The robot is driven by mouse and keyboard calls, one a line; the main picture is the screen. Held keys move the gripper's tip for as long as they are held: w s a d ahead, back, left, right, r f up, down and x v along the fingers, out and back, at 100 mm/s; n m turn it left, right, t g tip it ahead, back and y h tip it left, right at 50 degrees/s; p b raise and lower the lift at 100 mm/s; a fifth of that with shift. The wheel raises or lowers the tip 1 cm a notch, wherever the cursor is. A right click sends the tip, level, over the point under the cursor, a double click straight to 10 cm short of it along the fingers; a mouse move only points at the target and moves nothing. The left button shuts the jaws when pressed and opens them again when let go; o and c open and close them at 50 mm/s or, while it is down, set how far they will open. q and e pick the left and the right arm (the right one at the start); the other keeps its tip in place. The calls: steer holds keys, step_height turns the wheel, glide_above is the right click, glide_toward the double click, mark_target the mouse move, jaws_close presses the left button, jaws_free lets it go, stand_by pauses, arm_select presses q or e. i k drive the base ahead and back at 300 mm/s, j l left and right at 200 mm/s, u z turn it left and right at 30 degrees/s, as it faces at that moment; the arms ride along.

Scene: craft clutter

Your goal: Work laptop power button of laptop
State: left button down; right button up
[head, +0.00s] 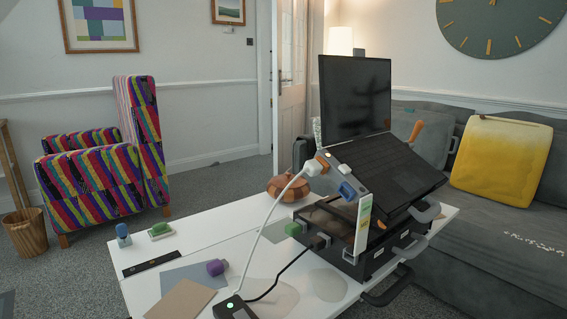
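An open laptop has a dark, blank screen (355,98) and a black keyboard base (388,172). It sits on the right part of the white table, raised on a stack of black cases (375,258). The base slopes and its front edge points to the lower right. The power button is too small to make out in the head view. A white cable and a black cable run from a small black box (236,308) with a lit spot to plugs beside the laptop and the cases. Neither of my grippers is in view.
A white and green upright strip (362,224) and a blue-capped item (347,190) crowd the laptop's left side. Dark loop handles (388,285) stick out at right. A brown pot (288,187) stands behind. The table's left holds a purple item (215,267) and flat sheets (180,300).

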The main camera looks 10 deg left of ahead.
mark_target(346, 169)
steer(key=i+l+u, duration=0.2)
steer(key=u, duration=0.15)
steer(key=i+l+u, duration=0.2)
steer(key=u, duration=0.15)
steer(key=i+l+u, duration=0.1)
steer(key=l+u, duration=0.55)
steer(key=l, duration=0.15)
steer(key=l+u, duration=0.3)
steer(key=l, duration=0.2)
